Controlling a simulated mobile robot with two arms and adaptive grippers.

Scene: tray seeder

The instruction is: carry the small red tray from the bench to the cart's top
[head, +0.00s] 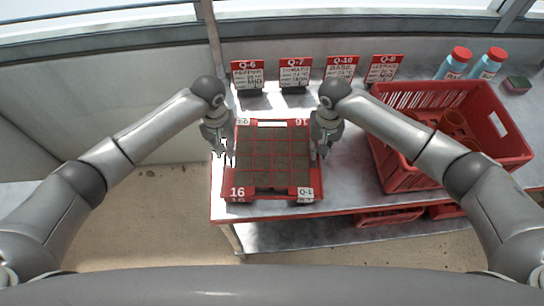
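The small red tray (271,189) lies flat on the left end of the metal bench. It is marked 16 and holds a grid of brown, soil-filled cells. My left gripper (224,152) is at the tray's left side, fingers pointing down and apart, with nothing seen between them. My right gripper (319,152) is at the tray's right side, fingers also down and apart. Both are close to the tray's side rims; whether they touch them cannot be told. The cart is not recognizable in this view.
A red crate (400,178) with brown pots stands right of the tray on the bench (345,190). Several red-topped label cards (295,75) stand behind. Two red-capped bottles (455,64) and a sponge (517,85) are at the back right. Floor (160,220) shows left of the bench.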

